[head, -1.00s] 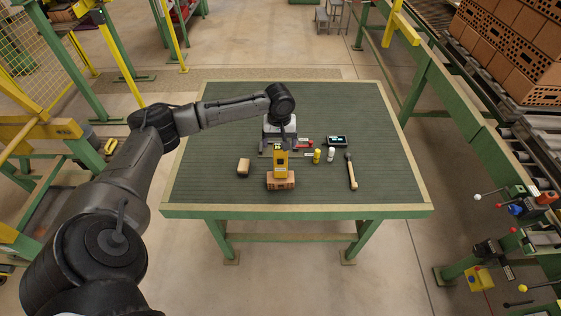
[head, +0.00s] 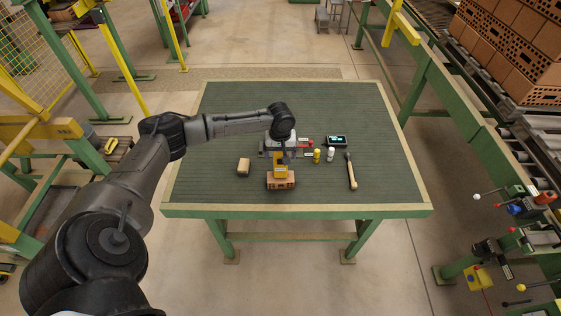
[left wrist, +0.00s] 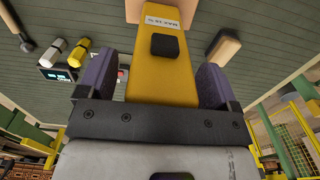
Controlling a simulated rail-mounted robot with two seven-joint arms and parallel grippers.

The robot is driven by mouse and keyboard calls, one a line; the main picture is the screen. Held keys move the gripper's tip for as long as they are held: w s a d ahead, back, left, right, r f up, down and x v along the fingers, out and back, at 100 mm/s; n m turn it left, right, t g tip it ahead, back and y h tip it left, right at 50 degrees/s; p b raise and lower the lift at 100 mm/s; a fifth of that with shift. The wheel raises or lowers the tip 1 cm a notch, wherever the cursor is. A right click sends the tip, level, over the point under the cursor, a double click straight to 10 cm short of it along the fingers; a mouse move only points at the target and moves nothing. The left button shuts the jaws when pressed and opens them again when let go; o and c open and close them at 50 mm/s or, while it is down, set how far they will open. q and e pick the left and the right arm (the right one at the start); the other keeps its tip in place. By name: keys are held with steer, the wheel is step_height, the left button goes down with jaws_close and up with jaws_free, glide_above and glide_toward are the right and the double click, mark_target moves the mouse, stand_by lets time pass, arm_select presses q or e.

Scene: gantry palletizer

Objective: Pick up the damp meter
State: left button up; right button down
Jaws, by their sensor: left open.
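The damp meter, a yellow block-shaped tool (head: 280,171), stands upright on an orange-brown brick (head: 281,181) near the front middle of the table. In the left wrist view the yellow meter (left wrist: 161,76) has a black square button and a white label, and lies between the two purple-grey fingers. My left gripper (head: 280,155) is over the meter's upper part, its open fingers on either side of it. Whether a finger touches the meter I cannot tell. The gripper and wrist hide the meter's top in the head view. My right gripper is not in view.
On the green table (head: 225,105) a tan block (head: 243,166) lies left of the brick. To the right are a yellow bottle (head: 317,156), a white bottle (head: 330,154), a device with a lit screen (head: 337,141) and a hammer (head: 351,171). The table's back is clear.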

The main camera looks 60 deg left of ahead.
arm_select(q)
steer(key=c, duration=1)
steer(key=shift+c, duration=0.8)
steer(key=shift+r, duration=0.1)
